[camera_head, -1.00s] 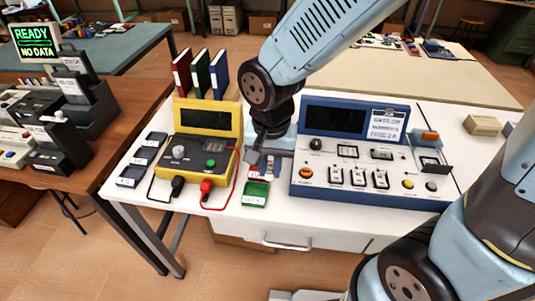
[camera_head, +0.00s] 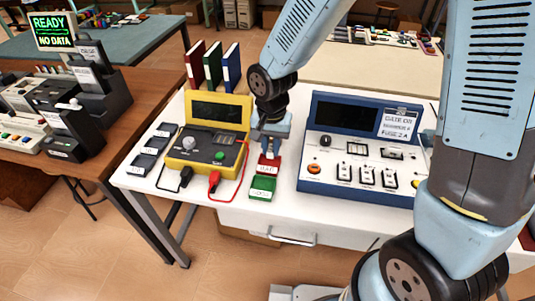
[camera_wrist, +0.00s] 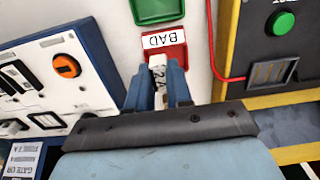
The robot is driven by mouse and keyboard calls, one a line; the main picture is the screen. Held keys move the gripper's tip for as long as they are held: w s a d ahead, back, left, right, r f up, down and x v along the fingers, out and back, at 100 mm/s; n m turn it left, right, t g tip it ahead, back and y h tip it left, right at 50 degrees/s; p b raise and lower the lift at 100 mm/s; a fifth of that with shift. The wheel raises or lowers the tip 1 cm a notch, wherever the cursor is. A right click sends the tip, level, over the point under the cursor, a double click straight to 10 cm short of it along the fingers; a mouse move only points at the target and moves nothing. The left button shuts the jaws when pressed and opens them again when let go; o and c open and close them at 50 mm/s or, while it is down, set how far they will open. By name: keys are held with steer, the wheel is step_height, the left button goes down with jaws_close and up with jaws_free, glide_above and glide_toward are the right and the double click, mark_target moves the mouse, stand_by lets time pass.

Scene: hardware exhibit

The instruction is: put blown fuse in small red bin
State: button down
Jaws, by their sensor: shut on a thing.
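The small red bin (camera_head: 265,171) stands on the white bench between the yellow tester and the blue panel. In the wrist view the red bin (camera_wrist: 176,53) carries a "BAD" label. My gripper (camera_head: 270,150) points down at the far end of the red bin. In the wrist view my gripper (camera_wrist: 157,85) is shut on a small white fuse (camera_wrist: 158,66) with dark print. The fuse overlaps the red bin in this view; I cannot tell whether it touches the bin. The fuse is not distinct in the head view.
A green bin (camera_head: 262,187) stands just in front of the red one. The yellow tester (camera_head: 208,130) with its red and black leads is to the left, the blue panel (camera_head: 352,150) to the right. Books (camera_head: 212,68) stand behind. Dark labelled trays (camera_head: 152,150) lie at the left.

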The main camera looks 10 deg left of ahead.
mark_target(270, 144)
steer(key=shift+w+a+f, duration=0.25)
steer(key=shift+w+f, duration=0.7)
steer(key=shift+f, duration=1.9)
steer(key=c, duration=1.3)
jaws_free()
steer(key=shift+w, duration=0.1)
step_height(270, 144, up, 12)
steer(key=shift+r, duration=0.1)
steer(key=d+r+t, duration=0.3)
steer(key=d+r, duration=1.1)
steer(key=d, duration=0.3)
steer(key=s+d+r+t, duration=0.1)
steer(key=s+d+r, duration=0.2)
steer(key=s+d, duration=0.2)
steer(key=s+d+r+n+t, duration=0.1)
steer(key=s+d+r, duration=0.3)
steer(key=d, duration=0.4)
steer(key=shift+s+t, duration=0.3)
steer(key=shift+s, duration=0.55)
